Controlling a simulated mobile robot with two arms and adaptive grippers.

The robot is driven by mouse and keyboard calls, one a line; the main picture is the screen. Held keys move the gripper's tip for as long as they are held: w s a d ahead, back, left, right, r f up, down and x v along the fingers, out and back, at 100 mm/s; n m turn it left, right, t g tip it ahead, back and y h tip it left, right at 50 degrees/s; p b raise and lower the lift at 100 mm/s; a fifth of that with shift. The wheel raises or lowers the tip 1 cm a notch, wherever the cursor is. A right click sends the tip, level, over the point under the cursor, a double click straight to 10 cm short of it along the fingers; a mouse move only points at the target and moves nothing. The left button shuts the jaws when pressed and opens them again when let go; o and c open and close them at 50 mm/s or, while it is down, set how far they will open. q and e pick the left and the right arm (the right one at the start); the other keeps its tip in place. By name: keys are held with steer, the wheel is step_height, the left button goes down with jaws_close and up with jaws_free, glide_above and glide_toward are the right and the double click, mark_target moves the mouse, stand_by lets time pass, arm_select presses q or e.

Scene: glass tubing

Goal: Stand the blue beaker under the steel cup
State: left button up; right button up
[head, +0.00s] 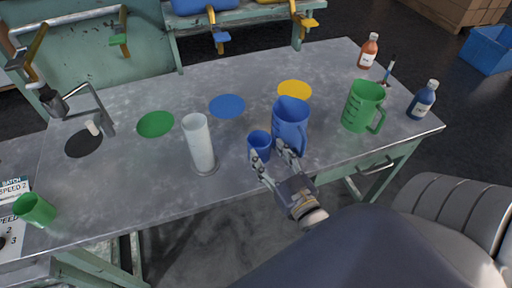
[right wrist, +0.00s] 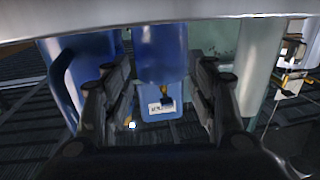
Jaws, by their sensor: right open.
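The small blue beaker (head: 259,143) stands upright near the front edge of the table, between the glass cylinder and a larger blue jug. My right gripper (head: 267,157) is open, its fingers on either side of the beaker. In the right wrist view the beaker (right wrist: 161,50) is between the spread fingers (right wrist: 165,100), with gaps beside it. A dark metallic cup (head: 51,103), apparently the steel cup, sits raised on a bent metal stand at the far left, near a black disc (head: 84,143) on the table. My left gripper is not in view.
The blue jug (head: 291,124) is close to the right of the beaker. The tall glass cylinder (head: 199,145) is on its left. A green jug (head: 361,106) and bottles stand right; a green cup (head: 34,209) stands front left. Green, blue and yellow discs lie bare.

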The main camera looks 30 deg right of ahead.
mark_target(254, 134)
steer(key=shift+w, duration=0.6)
steer(key=shift+w+f+b, duration=0.1)
steer(key=shift+w+b, duration=0.3)
steer(key=w+b, duration=0.1)
steer(key=w, duration=0.2)
steer(key=shift+w+d, duration=0.15)
steer(key=shift+w, duration=0.4)
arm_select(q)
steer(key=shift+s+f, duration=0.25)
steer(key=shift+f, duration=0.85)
arm_select(e)
steer(key=c, duration=0.7)
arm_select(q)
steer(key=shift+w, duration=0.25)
arm_select(e)
steer(key=shift+c, duration=0.6)
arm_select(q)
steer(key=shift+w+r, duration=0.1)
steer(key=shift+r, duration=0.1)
arm_select(e)
steer(key=shift+r, duration=0.2)
